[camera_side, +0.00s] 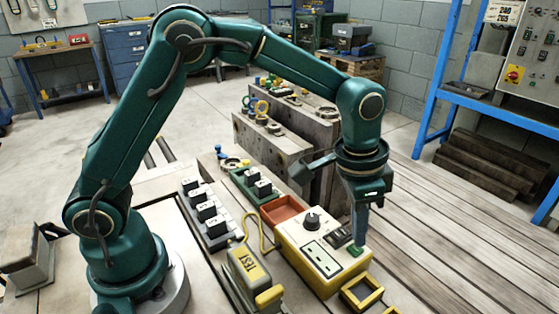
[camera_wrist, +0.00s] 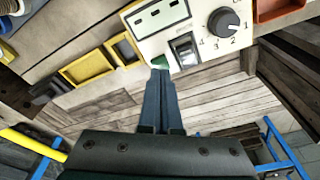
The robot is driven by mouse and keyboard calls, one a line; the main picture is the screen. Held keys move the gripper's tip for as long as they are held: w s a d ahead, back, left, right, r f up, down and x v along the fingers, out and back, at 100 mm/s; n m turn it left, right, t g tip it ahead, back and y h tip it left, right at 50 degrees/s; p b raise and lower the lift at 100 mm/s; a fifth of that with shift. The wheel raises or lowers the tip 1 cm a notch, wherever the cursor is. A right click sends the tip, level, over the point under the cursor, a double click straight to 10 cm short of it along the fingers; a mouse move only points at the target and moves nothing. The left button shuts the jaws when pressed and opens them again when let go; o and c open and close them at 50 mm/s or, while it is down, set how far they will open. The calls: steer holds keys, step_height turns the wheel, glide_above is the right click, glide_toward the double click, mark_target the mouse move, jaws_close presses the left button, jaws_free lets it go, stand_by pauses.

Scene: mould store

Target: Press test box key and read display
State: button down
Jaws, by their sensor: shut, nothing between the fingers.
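The test box (camera_side: 292,268) is yellow with a cream top panel and stands at the bench's front right; its panel also shows in the wrist view (camera_wrist: 205,48). A green key (camera_side: 355,250) sits at the panel's right corner, partly hidden by my fingers in the wrist view (camera_wrist: 158,62). My gripper (camera_side: 359,243) is shut and empty, pointing down with its fingertips at the green key; I cannot tell whether they touch. A framed pale window with dark marks (camera_side: 322,259), perhaps the display, is on the panel; no reading is legible. A dark knob (camera_side: 312,219) and black switch (camera_side: 338,237) are nearby.
A yellow tester (camera_side: 247,265) with a looped cable lies left of the box. An orange tray (camera_side: 284,210) stands behind it. Yellow frames (camera_side: 361,293) lie in front. Several black-topped blocks (camera_side: 208,212) stand at left. Grey mould plates (camera_side: 272,145) rise behind.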

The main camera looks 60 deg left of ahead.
steer(key=shift+f, duration=0.8)
steer(key=shift+r, duration=0.1)
stand_by(0.3)
steer(key=shift+r, duration=3.45)
